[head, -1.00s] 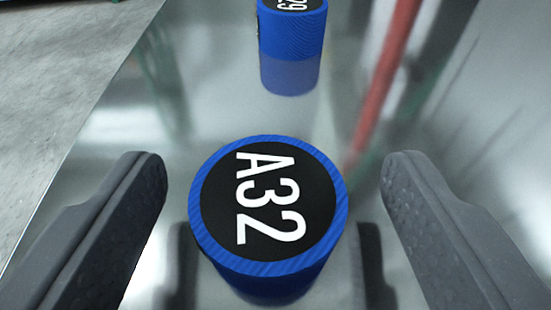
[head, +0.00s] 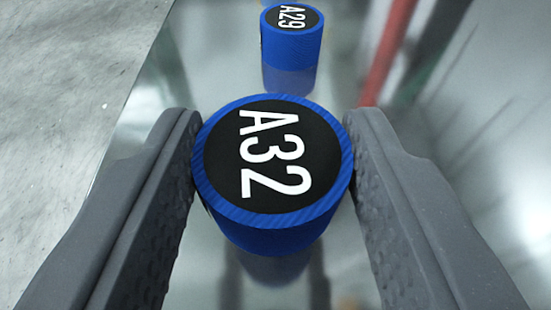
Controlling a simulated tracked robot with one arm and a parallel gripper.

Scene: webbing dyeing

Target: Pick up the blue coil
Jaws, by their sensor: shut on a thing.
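A blue coil (head: 272,175) with a black top marked A32 is between the two dark grey fingers of my gripper (head: 272,165). The fingers are shut on its left and right sides. The coil is upright, and its reflection shows below it on the shiny surface; I cannot tell if it is raised off that surface. A second blue coil (head: 291,47), with a black top marked A29, stands farther back, apart from my gripper.
The shiny, reflective table surface (head: 216,75) has its edge on the left, with a grey floor (head: 60,70) beyond. Red and dark streaks show on the surface at the upper right.

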